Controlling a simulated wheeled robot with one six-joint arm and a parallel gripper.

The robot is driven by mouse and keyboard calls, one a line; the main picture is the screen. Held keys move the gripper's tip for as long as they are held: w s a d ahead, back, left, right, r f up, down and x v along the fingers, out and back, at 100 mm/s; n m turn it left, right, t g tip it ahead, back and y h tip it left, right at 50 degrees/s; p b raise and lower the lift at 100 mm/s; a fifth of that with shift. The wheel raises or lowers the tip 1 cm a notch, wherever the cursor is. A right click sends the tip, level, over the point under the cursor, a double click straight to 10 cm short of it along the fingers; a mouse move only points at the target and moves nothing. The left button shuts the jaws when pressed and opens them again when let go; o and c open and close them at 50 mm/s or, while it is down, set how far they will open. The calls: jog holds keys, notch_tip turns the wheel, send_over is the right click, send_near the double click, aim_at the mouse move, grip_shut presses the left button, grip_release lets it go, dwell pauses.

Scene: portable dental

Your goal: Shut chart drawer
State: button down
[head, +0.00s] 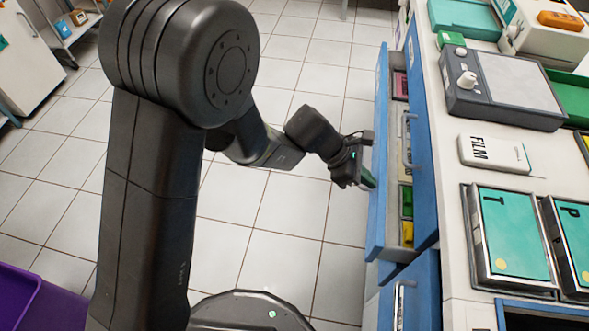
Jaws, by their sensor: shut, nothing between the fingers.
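The chart drawer (377,215) is a blue-fronted drawer pulled out to the left from the cabinet (425,150) under the counter. Green, yellow, pale and dark red items show inside it. My gripper (367,178) is at the outer face of the drawer front, about midway along it. The gripper is shut with nothing in it. Its fingertips are small and partly hidden, so I cannot tell if they touch the drawer front.
The white counter (455,170) holds a grey device (500,85), a FILM box (493,153) and teal-topped trays (512,235). A purple bin (40,300) stands at lower left. The tiled floor left of the drawer is clear. A white cabinet (25,60) and cart stand at upper left.

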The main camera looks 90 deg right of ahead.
aim_at(386, 185)
jog(key=shift+s+a, duration=0.2)
jog(key=shift+s, duration=1.65)
